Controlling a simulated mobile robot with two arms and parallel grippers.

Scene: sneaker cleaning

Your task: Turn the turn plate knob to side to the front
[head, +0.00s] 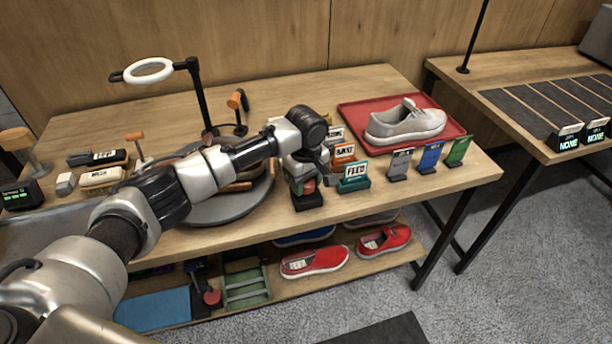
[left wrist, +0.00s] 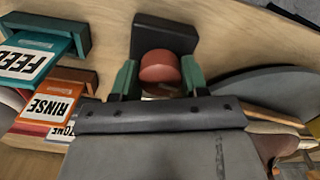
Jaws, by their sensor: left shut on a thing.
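My left gripper (left wrist: 160,85) has its green fingertips on both sides of a round red knob and is shut on it. The red knob (left wrist: 160,66) sits at a black base (left wrist: 165,35); the head view shows the knob (head: 308,187) low beside the gripper (head: 306,170), above the black base (head: 308,201). The grey round turn plate (head: 225,211) is left of the base, partly hidden by my arm. Its edge also shows at the right of the left wrist view (left wrist: 270,82). A brown item on it is mostly covered. My right gripper is out of view.
Right of the gripper stand the teal FEED card (head: 354,178), the orange RINSE card (left wrist: 47,106) and several small coloured cards. A sneaker (head: 405,121) rests on a red tray (head: 362,118). Brushes lie at left; a lamp post (head: 201,95) rises behind the plate.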

